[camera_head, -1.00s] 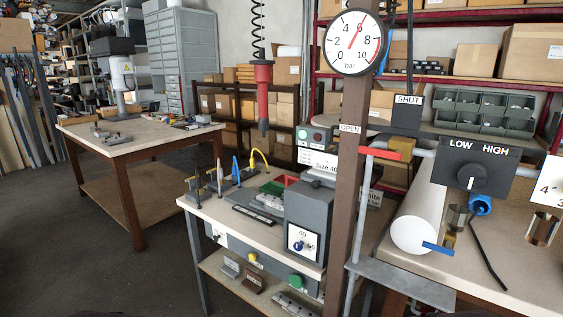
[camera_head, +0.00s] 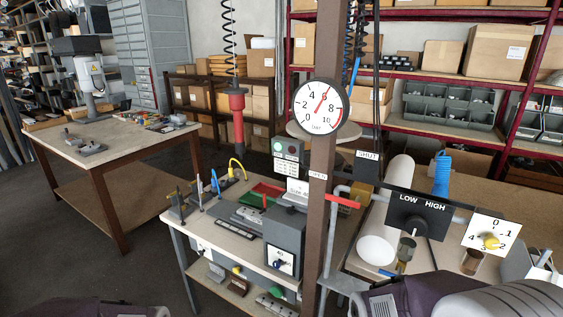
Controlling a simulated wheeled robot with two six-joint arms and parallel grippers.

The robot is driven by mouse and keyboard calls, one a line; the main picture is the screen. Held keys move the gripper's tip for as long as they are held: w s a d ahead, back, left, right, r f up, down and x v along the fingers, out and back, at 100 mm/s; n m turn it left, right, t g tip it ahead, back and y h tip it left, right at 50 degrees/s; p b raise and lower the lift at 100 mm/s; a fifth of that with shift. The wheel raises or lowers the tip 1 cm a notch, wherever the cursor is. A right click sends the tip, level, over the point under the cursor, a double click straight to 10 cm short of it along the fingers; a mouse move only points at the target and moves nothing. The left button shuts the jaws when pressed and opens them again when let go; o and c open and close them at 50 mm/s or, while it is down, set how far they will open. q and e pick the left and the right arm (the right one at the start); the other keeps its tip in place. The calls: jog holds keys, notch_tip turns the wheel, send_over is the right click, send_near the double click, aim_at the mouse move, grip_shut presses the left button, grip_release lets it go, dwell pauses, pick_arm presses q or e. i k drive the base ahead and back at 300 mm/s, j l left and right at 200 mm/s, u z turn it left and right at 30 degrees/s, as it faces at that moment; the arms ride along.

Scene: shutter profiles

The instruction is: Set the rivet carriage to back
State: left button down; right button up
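I cannot tell for sure which part is the rivet carriage. The middle bench (camera_head: 222,229) carries a grey machine housing (camera_head: 286,228) with a dial plate (camera_head: 281,261) on its front. Left of the housing lie a dark slotted block (camera_head: 239,221) and a green tray (camera_head: 263,191) with a red part. Several thin upright handles, among them a blue one (camera_head: 214,182) and a yellow hook (camera_head: 237,168), stand at the bench's left end. Purple-grey parts of my arms show along the bottom edge. Neither gripper's fingers are in view.
A brown post (camera_head: 321,170) with a pressure gauge (camera_head: 320,107) stands before the bench. A red tool (camera_head: 236,115) hangs on a coiled cord. At right are a LOW/HIGH switch box (camera_head: 417,212) and a white cylinder (camera_head: 378,250). Grey floor (camera_head: 60,240) is open at left.

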aim_at(290, 205)
jog(key=l+u, duration=0.15)
jog(key=l, duration=0.25)
jog(key=k+l+u, duration=0.1)
jog(key=l, duration=0.35)
jog(key=k+l+u, duration=0.15)
jog(key=l, duration=0.25)
jog(key=l+u, duration=0.15)
jog(key=l, duration=0.25)
jog(key=k+l+u, duration=0.1)
jog(key=l, duration=0.3)
jog(key=k, duration=0.1)
